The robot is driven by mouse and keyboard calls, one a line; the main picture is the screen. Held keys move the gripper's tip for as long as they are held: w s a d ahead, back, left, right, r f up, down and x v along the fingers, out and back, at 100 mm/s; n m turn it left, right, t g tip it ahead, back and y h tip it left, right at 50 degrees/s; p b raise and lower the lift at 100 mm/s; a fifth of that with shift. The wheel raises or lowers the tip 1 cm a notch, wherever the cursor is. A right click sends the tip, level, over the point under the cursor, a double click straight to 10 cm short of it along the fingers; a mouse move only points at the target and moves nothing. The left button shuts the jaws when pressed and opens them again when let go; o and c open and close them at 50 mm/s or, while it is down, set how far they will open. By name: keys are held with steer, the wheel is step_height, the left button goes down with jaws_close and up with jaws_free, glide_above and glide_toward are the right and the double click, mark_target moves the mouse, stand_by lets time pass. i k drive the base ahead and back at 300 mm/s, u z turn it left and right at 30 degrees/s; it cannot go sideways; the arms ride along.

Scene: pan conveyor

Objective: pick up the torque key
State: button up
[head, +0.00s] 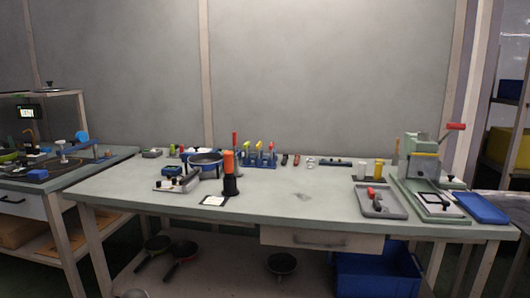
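No thing in view is clearly marked as the torque key. An upright tool with an orange top and black lower part (230,176) stands near the front of the workbench (300,200), left of the middle. A blue rack (259,160) at the back of the bench holds several tools with red, yellow and other coloured handles. A small red-ended piece (371,193) lies in a grey tray on the right. The torque key could be among these, but they are too small to tell. My gripper is not in view.
A green press (420,160) with a red-knobbed lever and a blue tray (481,208) take up the bench's right end. The bench's middle is mostly clear. A blue bin (375,277) and pans are underneath.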

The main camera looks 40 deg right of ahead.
mark_target(246, 144)
steer(key=u, duration=0.05)
steer(key=i, duration=1)
